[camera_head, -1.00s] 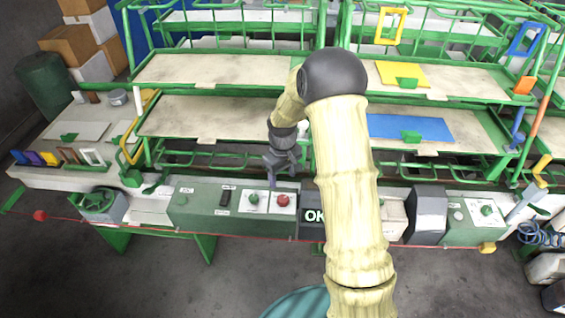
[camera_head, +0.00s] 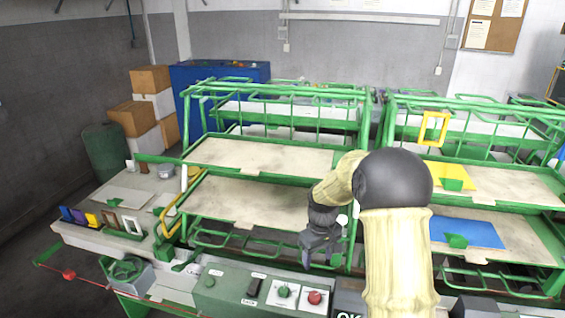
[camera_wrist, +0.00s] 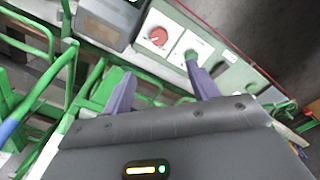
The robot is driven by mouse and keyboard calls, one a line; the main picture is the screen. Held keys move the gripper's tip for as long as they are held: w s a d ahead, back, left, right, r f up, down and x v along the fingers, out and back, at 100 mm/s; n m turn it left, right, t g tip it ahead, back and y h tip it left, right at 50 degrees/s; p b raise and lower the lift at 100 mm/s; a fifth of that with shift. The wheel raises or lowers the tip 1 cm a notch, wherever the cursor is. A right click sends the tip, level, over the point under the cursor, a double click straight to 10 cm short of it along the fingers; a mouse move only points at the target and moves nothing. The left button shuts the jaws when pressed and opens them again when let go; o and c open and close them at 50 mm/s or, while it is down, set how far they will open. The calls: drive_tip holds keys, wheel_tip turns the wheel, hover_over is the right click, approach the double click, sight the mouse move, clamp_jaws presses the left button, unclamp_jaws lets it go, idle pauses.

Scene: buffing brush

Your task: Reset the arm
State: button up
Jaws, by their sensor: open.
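My gripper (camera_head: 320,262) hangs in front of the green rack, a little above and behind the control panel. In the wrist view my gripper (camera_wrist: 162,88) shows two purple-grey fingers spread apart with nothing between them. The green control panel (camera_head: 235,290) carries a red button (camera_head: 315,297) and a green button (camera_head: 283,292). My arm covers part of the rack and the panel's right side.
Green racks with beige shelves (camera_head: 260,155) stand close behind my gripper. A yellow sheet (camera_head: 450,176) and a blue sheet (camera_head: 466,232) lie on the right shelves. A grey bench (camera_head: 85,238) with small coloured frames is at left. Cardboard boxes (camera_head: 150,78) stand behind.

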drive_tip(key=s+r+m+t, duration=0.1)
drive_tip(key=s+r+m, duration=0.1)
drive_tip(key=s, duration=0.8)
drive_tip(key=s+r+m+t, duration=0.1)
drive_tip(key=s+r+m, duration=0.2)
drive_tip(key=s, duration=0.8)
drive_tip(key=shift+r+t, duration=0.15)
drive_tip(key=shift+t, duration=0.15)
drive_tip(key=shift+d, duration=0.1)
